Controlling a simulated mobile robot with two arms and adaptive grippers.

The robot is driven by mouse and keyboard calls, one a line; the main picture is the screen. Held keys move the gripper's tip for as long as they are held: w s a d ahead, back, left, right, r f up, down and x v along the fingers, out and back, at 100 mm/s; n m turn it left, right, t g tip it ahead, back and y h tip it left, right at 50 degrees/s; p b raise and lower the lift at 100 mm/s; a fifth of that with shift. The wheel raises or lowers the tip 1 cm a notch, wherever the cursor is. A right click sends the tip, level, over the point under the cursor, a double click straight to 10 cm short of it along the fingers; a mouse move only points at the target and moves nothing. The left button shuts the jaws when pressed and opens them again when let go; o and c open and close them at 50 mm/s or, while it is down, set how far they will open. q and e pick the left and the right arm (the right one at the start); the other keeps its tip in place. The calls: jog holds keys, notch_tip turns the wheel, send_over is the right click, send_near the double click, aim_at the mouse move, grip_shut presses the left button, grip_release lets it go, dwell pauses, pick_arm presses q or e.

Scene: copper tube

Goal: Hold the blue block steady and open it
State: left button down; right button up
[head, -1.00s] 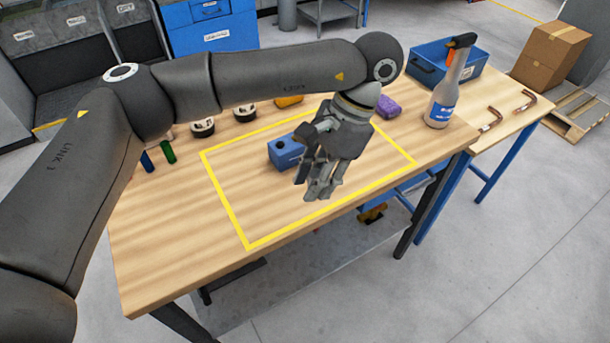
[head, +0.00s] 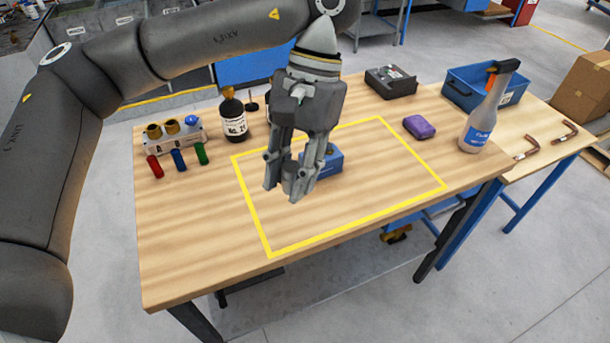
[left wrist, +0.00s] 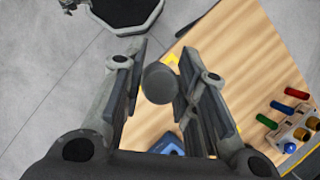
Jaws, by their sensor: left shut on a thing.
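The blue block (head: 329,164) stands on the table inside the yellow outline, partly hidden behind my left gripper in the head view. In the left wrist view part of the block (left wrist: 172,143) shows low between the fingers. My left gripper (head: 291,186) is shut on a small grey round piece (head: 291,181), apart from the block and to its left in the head view. The grey piece (left wrist: 160,83) also shows between the fingers (left wrist: 158,88) in the left wrist view. The block's top is mostly covered by the gripper. My right gripper is not in view.
The table's front is clear.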

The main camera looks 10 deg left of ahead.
pick_arm(q)
jog(key=w+d+n+h, duration=0.1)
jog(key=w+d+n, duration=0.3)
jog(key=w+d, duration=0.4)
jog(key=shift+d+n+h, duration=0.3)
jog(key=shift+d+h, duration=0.1)
jog(key=shift+d, duration=0.5)
